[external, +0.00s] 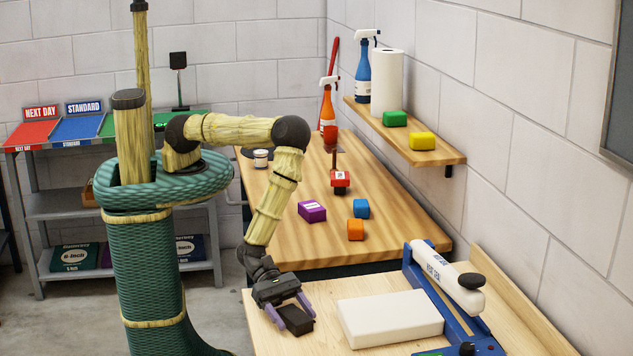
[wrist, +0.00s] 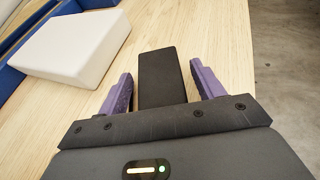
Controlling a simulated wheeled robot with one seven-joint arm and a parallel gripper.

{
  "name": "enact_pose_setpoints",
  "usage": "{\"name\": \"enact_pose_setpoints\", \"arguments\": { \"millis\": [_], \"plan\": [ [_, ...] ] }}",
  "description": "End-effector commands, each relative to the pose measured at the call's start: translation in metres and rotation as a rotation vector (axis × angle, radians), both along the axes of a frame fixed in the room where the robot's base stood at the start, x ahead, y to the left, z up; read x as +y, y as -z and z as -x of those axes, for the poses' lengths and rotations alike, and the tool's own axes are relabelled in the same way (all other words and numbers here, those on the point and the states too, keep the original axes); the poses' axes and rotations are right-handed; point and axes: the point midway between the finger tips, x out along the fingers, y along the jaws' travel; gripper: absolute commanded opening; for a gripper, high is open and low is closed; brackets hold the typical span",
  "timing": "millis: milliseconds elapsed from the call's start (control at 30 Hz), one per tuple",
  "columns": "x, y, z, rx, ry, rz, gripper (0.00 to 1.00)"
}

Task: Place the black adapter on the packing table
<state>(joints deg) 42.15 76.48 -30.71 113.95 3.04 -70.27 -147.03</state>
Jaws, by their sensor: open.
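The black adapter (wrist: 161,78) is a small dark block lying on the light wood packing table (wrist: 212,40), near its edge. In the external view the adapter (external: 296,322) shows at the table's left side, partly behind my fingers. My gripper (wrist: 162,88) has its purple fingers on either side of the adapter, with a visible gap on both sides. In the external view my gripper (external: 291,316) is low over the packing table (external: 330,286), pointing down. The jaws are open and the adapter is not gripped.
A white block (external: 389,318) lies to the right of my gripper. A blue heat sealer (external: 447,290) stands beyond it. The wooden bench (external: 285,233) behind holds purple, blue and orange blocks. Bare floor lies past the table edge.

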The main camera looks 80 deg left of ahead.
Motion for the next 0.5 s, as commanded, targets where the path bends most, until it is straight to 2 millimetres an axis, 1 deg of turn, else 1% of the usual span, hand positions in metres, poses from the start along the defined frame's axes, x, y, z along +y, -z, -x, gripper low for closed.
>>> {"name": "enact_pose_setpoints", "arguments": {
  "millis": [67, 167, 500],
  "plan": [
    [0.000, -0.005, 0.000, -0.001, 0.000, 0.001, 0.67],
    [0.007, -0.003, 0.003, 0.002, -0.001, 0.000, 0.67],
    [0.048, -0.021, 0.020, 0.002, 0.000, 0.000, 0.67]
  ]
}}
